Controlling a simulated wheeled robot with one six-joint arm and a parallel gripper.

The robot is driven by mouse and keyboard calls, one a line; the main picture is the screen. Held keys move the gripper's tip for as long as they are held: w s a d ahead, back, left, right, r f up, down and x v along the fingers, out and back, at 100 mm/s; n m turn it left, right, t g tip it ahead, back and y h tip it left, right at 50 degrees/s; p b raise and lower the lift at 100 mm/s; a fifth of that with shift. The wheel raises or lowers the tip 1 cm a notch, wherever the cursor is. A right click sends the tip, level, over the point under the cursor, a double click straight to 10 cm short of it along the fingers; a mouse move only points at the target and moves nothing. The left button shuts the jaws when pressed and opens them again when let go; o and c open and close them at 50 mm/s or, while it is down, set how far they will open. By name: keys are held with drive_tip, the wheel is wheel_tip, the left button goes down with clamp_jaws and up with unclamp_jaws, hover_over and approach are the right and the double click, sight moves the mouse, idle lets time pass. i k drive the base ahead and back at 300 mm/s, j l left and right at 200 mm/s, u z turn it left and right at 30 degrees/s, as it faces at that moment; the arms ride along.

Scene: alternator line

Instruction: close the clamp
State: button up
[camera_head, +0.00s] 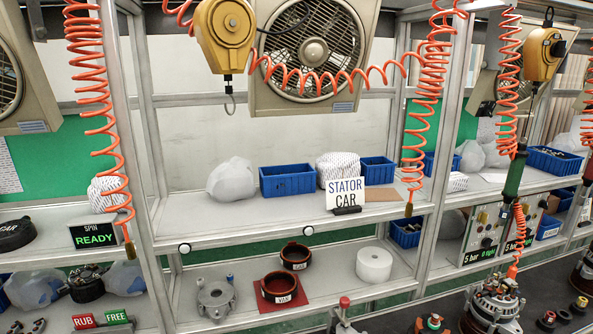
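A small metal device with an upright lever and a red knob (344,302) stands at the bottom edge, right of the middle; it looks like a toggle clamp. Its lower part is cut off by the picture edge, so I cannot tell whether its jaw bears on anything. An orange-and-black piece (432,323) sits right of it, also partly cut off. An alternator (493,304) with copper and silver parts stands farther right on the dark line surface. My gripper does not show in this view.
Coiled orange hoses (429,95) and a hanging green-and-black tool (515,172) hang in front of the shelves. The upper shelf holds blue bins (287,181) and a STATOR CAR sign (345,193).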

sight(343, 301)
drive_tip(key=j+u, duration=0.1)
drive_tip(key=j, duration=0.2)
drive_tip(key=i+l+u, duration=0.15)
drive_tip(key=l+u, duration=0.15)
drive_tip(key=i+l+u, duration=0.15)
drive_tip(key=l+u, duration=0.5)
drive_tip(key=i+l, duration=0.05)
drive_tip(key=l, duration=0.05)
